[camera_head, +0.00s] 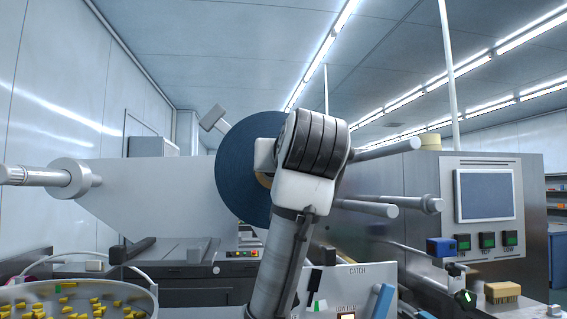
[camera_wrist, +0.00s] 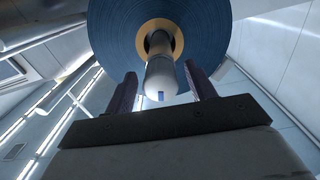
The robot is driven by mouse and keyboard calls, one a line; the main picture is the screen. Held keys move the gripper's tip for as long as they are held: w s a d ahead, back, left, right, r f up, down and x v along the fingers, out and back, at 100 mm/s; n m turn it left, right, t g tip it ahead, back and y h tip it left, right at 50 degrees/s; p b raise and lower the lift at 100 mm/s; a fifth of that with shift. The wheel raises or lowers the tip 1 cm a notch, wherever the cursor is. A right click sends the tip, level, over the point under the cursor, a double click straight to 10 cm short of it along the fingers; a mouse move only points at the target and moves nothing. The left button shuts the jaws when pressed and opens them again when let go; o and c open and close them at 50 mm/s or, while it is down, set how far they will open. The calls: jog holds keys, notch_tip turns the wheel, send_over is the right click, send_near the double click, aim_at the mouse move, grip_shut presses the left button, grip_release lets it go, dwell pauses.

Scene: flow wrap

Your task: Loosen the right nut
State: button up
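A large dark blue film roll (camera_head: 239,150) stands at the middle, partly hidden behind my arm; its tan core (camera_wrist: 159,36) shows in the wrist view. A pale round-ended shaft or nut (camera_wrist: 161,78) sticks out of the core toward the wrist camera. I cannot tell for sure whether this is the right nut. My gripper (camera_wrist: 160,69) is open, with one dark finger on each side of the shaft in the picture. Gaps show on both sides, and contact is not visible. In the head view my arm hides the fingers. A round collar (camera_head: 71,178) sits on a shaft at the left.
Pale rollers (camera_head: 365,207) stick out to the right of my arm. A control cabinet with a screen (camera_head: 486,195) stands at the right. A bowl (camera_head: 145,299) with yellow pieces is at the lower left. A blue box (camera_head: 440,247) is at the lower right.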

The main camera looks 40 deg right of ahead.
jog(key=b+v, duration=0.9)
jog(key=v, duration=0.4)
jog(key=shift+s+b, duration=0.35)
jog(key=shift+a, duration=0.15)
